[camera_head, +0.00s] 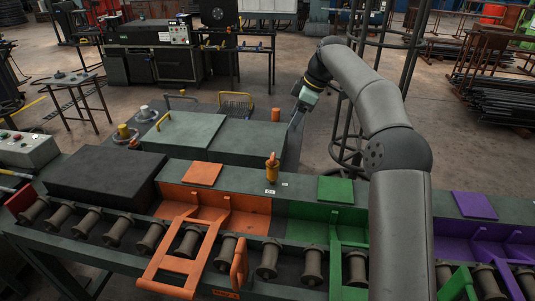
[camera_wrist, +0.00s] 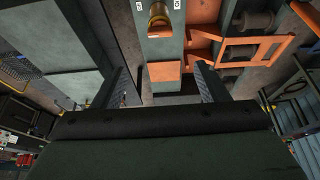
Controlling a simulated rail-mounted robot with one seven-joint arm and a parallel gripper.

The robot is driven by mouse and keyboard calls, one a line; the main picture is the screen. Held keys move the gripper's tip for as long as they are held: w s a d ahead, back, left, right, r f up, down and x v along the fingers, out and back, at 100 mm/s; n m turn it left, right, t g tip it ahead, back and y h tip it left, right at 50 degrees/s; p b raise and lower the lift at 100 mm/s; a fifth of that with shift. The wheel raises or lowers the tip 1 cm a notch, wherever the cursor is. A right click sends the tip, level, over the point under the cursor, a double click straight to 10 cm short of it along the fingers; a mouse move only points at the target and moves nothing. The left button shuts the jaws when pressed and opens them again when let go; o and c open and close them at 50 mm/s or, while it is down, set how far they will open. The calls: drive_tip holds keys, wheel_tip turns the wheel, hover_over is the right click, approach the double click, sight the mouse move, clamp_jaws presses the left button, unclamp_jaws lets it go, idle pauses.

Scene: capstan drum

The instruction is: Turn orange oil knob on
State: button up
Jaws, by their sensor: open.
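The orange oil knob (camera_head: 272,170) stands upright on the bench top, between the orange section and the green section, with small white labels beside it. In the wrist view what appears to be the same knob (camera_wrist: 158,18) is near the top edge, with labels close by. My gripper (camera_head: 295,121) is above and behind the bench, apart from the knob. In the wrist view its two fingers (camera_wrist: 158,78) are spread wide with nothing held between them.
An orange square plate (camera_head: 202,174) lies left of the knob, and a green plate (camera_head: 335,189) lies right. An orange lever frame (camera_head: 180,262) and several rollers line the front. A dark green box (camera_head: 185,130) sits behind. My arm passes over the right side.

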sight(273, 156)
drive_tip(key=x, duration=1.5)
drive_tip(key=shift+f, duration=0.25)
drive_tip(key=c, duration=1)
